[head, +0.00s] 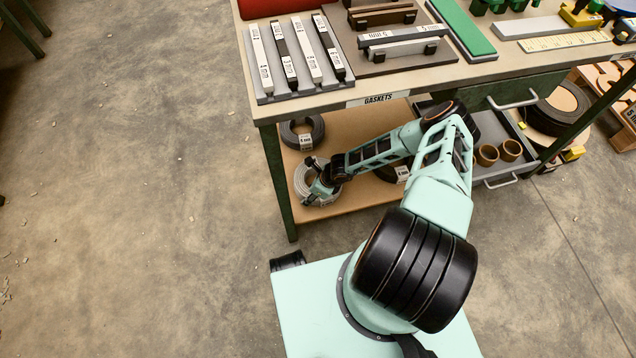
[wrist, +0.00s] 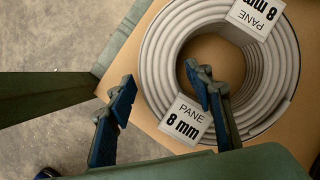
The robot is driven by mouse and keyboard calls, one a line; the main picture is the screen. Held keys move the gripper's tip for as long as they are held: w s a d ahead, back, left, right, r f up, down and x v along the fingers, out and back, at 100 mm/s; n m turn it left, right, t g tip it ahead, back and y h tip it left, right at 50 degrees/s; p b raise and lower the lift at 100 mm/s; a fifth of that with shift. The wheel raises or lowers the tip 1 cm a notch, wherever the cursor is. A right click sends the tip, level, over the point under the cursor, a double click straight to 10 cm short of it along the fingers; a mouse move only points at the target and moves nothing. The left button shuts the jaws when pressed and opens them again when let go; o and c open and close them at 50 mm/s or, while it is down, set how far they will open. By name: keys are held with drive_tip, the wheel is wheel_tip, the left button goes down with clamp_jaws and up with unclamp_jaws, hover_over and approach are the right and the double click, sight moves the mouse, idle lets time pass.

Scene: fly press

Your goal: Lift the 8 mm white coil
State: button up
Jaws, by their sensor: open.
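The white coil (head: 300,178) lies flat on the lower shelf of the workbench, partly covered by my gripper in the head view. In the wrist view the coil (wrist: 275,92) has two tags, and the nearer tag (wrist: 185,120) reads "PANE 8 mm". My gripper (wrist: 158,92) is open and empty. Its left finger is outside the coil, by the shelf edge. Its right finger shows over the inner edge of the ring, near the hole. The left side of the ring shows between the fingers. I cannot tell how far the fingertips are above it.
A dark coil (head: 302,133) lies behind on the shelf (head: 345,200), and another dark coil is partly behind my arm. A green table leg (head: 277,180) stands at the shelf's left corner. A grey drawer (head: 497,170) with brown rings is to the right.

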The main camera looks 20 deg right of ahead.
drive_tip(key=shift+w+a+f, duration=0.1)
drive_tip(key=shift+f, duration=0.3)
clamp_jaws()
drive_tip(key=shift+r, duration=0.15)
